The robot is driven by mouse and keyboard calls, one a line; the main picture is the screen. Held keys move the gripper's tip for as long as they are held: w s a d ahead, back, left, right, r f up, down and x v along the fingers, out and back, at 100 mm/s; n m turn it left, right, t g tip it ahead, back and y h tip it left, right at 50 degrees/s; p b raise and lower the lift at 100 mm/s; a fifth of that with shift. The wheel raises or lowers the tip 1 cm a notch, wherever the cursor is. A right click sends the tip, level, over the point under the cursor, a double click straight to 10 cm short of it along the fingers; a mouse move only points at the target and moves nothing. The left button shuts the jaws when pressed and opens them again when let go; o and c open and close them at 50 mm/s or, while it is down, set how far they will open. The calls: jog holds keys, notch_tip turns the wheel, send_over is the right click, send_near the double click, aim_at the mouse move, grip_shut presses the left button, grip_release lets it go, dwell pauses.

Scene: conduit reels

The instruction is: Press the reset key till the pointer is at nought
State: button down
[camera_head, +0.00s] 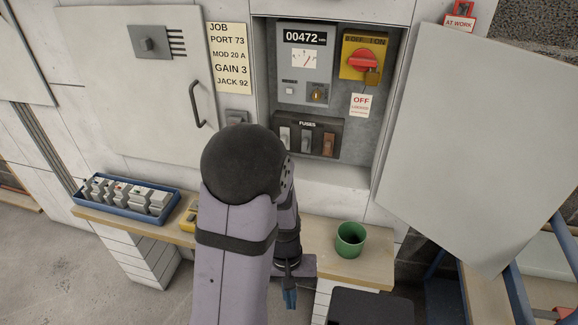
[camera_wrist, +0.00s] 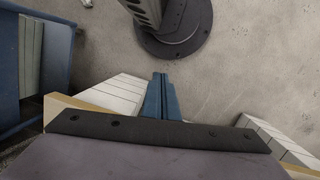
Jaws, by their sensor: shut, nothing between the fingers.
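The meter (camera_head: 305,62) is in the open recess of the wall cabinet in the head view. Its counter reads 00472. Below is a white dial (camera_head: 304,57) with a thin pointer, too small to read exactly. Under the dial are a small pale key (camera_head: 290,91) and a dark square with an orange-lit knob (camera_head: 317,94); their labels are too small to read, so I cannot tell which is the reset key. My gripper (camera_head: 289,299) hangs low in front of the shelf, well below the meter, pointing down. Its blue fingers (camera_wrist: 161,98) are shut and empty in the wrist view.
A yellow isolator with a red handle (camera_head: 362,60), a padlock and an OFF tag is right of the meter. Fuses (camera_head: 307,139) are below. An open door panel (camera_head: 480,140) stands at right. The shelf (camera_head: 340,262) holds a green cup (camera_head: 350,240) and a blue tray (camera_head: 125,207).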

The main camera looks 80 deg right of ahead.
jog(key=s+d+r+n+h+p, duration=0.15)
jog(key=s+d+h, duration=0.25)
jog(key=d, duration=0.6)
jog(key=s+d+r+h+p, duration=0.1)
jog(key=s+d+r+h, duration=0.2)
jog(key=d, duration=0.7)
jog(key=w+d+r+n+t+h, duration=0.7)
jog(key=w+d+r, duration=0.3)
jog(key=d+r, duration=0.3)
jog(key=w+a+r+n+t+h, duration=0.1)
jog(key=w+a+r+n+t, duration=0.1)
jog(key=r, duration=0.6)
jog(key=w+a+r+n+t+h, duration=0.1)
jog(key=w+a+r+t+h, duration=0.1)
jog(key=r+t, duration=0.4)
notch_tip(320, 180, up, 2)
jog(key=shift+w+a+r+n+t, duration=0.1)
jog(key=shift+w+a+n+t, duration=0.45)
jog(key=shift+w, duration=0.55)
